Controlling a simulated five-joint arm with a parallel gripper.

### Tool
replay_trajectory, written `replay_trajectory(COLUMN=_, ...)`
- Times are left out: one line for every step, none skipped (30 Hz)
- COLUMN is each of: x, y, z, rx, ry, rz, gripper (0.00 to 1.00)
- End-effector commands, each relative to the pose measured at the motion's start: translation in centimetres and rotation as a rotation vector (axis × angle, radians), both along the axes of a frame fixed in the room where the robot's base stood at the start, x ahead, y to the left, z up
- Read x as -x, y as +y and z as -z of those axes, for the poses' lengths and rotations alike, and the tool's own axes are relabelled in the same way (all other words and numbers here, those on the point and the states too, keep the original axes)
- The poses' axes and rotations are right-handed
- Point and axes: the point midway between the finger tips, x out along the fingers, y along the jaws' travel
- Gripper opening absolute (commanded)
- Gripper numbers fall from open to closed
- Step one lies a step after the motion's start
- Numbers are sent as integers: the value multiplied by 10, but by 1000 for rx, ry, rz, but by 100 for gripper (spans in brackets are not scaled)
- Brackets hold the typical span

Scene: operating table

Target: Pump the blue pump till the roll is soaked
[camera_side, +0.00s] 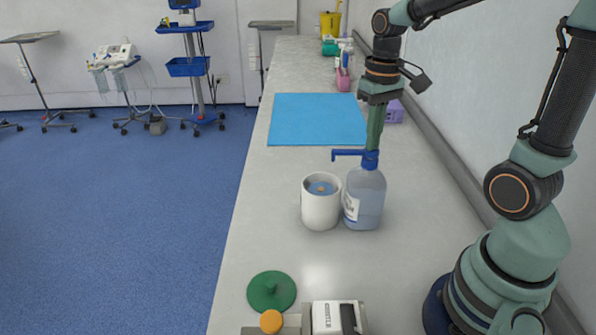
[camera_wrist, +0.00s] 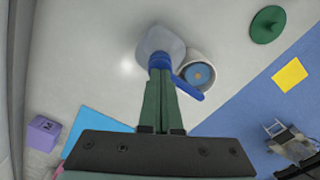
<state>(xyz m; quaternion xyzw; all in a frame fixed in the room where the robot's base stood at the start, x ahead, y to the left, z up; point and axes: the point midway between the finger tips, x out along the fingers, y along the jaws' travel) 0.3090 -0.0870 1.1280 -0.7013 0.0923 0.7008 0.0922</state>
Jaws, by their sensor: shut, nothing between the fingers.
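The blue pump (camera_side: 348,154) sits on top of a clear bottle (camera_side: 366,200) with a white label, standing upright on the counter. In the wrist view the pump (camera_wrist: 188,88) has its nozzle pointing over a white cup (camera_wrist: 208,61). The white cup (camera_side: 320,208) stands just left of the bottle. Inside it is the roll (camera_side: 320,187), blue with an orange centre; how wet it is cannot be told. My gripper (camera_side: 375,148) points straight down, shut and empty, with its fingertips at the top of the pump head; it also shows in the wrist view (camera_wrist: 160,78).
A green lid (camera_side: 271,291) with a knob lies on the counter in front. An orange round piece (camera_side: 271,321) and a white box (camera_side: 337,317) are at the near edge. A blue mat (camera_side: 317,120) lies behind. A purple box (camera_side: 394,111) stands near the wall.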

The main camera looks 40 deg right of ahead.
Motion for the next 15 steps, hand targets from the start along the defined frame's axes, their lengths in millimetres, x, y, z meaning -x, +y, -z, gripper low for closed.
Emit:
replay_trajectory(x=1, y=0, z=3, rx=-1, ry=4, rz=0, gripper=0)
replay_trajectory(x=1, y=0, z=4, rx=-1, ry=4, rz=0, gripper=0)
replay_trajectory(x=1, y=0, z=3, rx=-1, ry=3, rz=0, gripper=0)
replay_trajectory(x=1, y=0, z=3, rx=-1, ry=3, rz=0, gripper=0)
replay_trajectory(x=1, y=0, z=3, rx=-1, ry=3, rz=0, gripper=0)
replay_trajectory(x=1, y=0, z=3, rx=-1, ry=3, rz=0, gripper=0)
replay_trajectory(x=1, y=0, z=3, rx=-1, ry=3, rz=0, gripper=0)
replay_trajectory(x=1, y=0, z=3, rx=-1, ry=4, rz=0, gripper=0)
replay_trajectory(x=1, y=0, z=3, rx=-1, ry=3, rz=0, gripper=0)
replay_trajectory(x=1, y=0, z=2, rx=-1, ry=3, rz=0, gripper=0)
replay_trajectory(x=1, y=0, z=1, rx=-1, ry=3, rz=0, gripper=0)
replay_trajectory(x=0, y=0, z=-2, rx=-1, ry=2, rz=0, gripper=0)
replay_trajectory(x=0, y=0, z=-5, rx=0, ry=0, rz=0, gripper=0)
replay_trajectory(x=0, y=0, z=-8, rx=0, ry=0, rz=0, gripper=0)
replay_trajectory(x=0, y=0, z=-12, rx=0, ry=-1, rz=0, gripper=0)
